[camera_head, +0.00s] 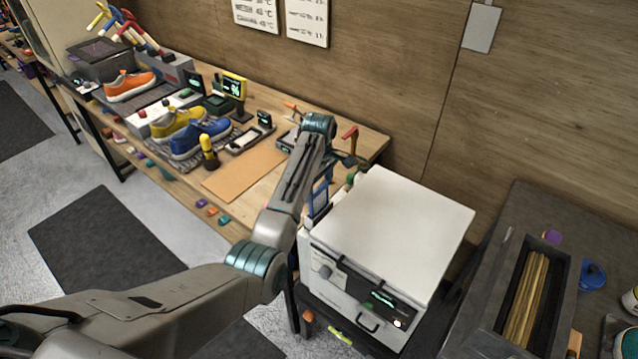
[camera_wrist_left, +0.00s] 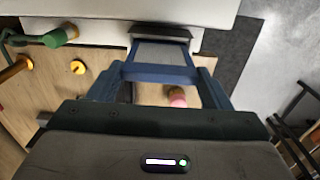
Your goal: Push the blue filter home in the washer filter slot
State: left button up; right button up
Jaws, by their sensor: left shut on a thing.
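The washer (camera_head: 400,215) is a white box with a dark control panel on its front; its white side (camera_wrist_left: 90,12) spans the top of the left wrist view. The blue filter (camera_wrist_left: 160,73) has a blue frame and a grey mesh panel. Its far end meets the dark-rimmed filter slot (camera_wrist_left: 160,32), with part of the mesh still visible outside. My left gripper (camera_wrist_left: 158,88) is shut on the filter's near end. In the head view the blue filter (camera_head: 318,197) shows beside the washer's left side, partly behind my arm, and the slot is hidden. My right gripper is out of view.
A wooden bench (camera_head: 355,135) behind my left arm holds an orange shoe (camera_head: 130,86), a yellow shoe (camera_head: 178,123), a blue shoe (camera_head: 200,138) and tools. A dark trough with brass-coloured rods (camera_head: 527,300) stands right of the washer. Grey floor (camera_head: 85,175) lies in front of the bench.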

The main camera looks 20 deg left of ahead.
pick_arm(q)
jog(key=shift+f, duration=0.6)
jog(key=shift+f+b, duration=0.3)
jog(key=shift+f, duration=0.5)
jog(key=o, duration=1)
jog(key=shift+r, duration=0.1)
notch_tip(320, 180, up, 7)
jog(key=b, duration=0.3)
jog(key=shift+r, duration=0.15)
notch_tip(320, 180, up, 2)
jog(key=shift+r+p, duration=0.1)
jog(key=shift+p, duration=0.5)
jog(key=shift+r+p, duration=0.6)
jog(key=shift+p, duration=0.15)
